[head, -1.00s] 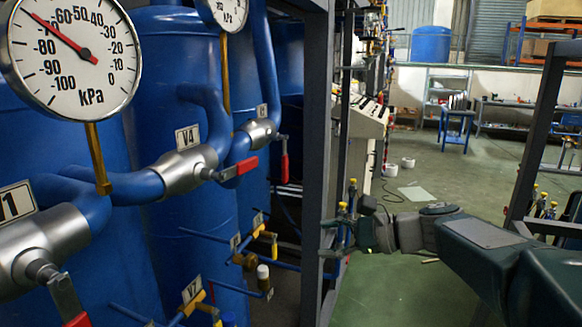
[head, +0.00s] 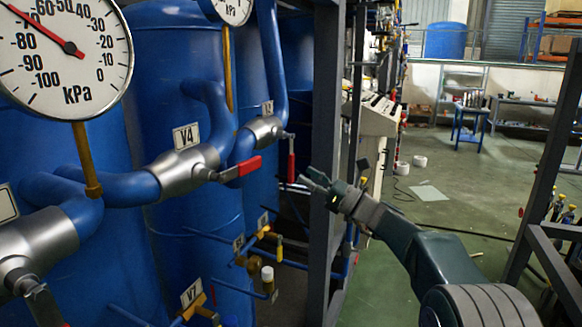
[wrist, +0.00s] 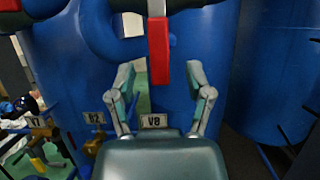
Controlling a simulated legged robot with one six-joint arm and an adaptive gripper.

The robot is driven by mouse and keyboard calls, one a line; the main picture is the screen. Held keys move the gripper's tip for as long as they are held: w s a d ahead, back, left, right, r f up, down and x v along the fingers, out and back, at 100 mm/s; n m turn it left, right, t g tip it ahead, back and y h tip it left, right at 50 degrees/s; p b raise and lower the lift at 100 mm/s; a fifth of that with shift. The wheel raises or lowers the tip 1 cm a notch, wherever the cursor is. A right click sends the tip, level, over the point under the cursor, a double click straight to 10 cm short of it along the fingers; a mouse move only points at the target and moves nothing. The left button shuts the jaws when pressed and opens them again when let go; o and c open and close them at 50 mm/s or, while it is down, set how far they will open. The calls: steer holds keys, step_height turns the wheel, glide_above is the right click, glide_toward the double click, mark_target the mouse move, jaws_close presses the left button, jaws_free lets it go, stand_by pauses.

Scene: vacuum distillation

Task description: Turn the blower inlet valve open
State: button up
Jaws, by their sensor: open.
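No readable label names the blower inlet valve. A silver valve (head: 265,130) on a blue pipe has a red handle (head: 291,166) hanging straight down. In the wrist view a hanging red handle (wrist: 159,52) is ahead, above and between the fingertips; it looks like the same one. My gripper (head: 306,181) is open and empty, just right of that handle. In the wrist view my gripper (wrist: 158,72) has its fingers spread apart, with no clear contact. Nearer, the V4 valve (head: 184,170) has a red handle (head: 240,169) pointing right along its pipe.
Blue tanks (head: 175,80) fill the left. A grey frame post (head: 325,120) stands close beside my gripper. Small valves and thin blue pipes (head: 225,285) lie below, with V8 (wrist: 154,121) and B2 (wrist: 94,117) plates. A kPa gauge (head: 65,55) is at upper left.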

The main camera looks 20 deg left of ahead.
mark_target(294, 168)
steer(key=x, duration=0.5)
steer(key=shift+c, duration=0.3)
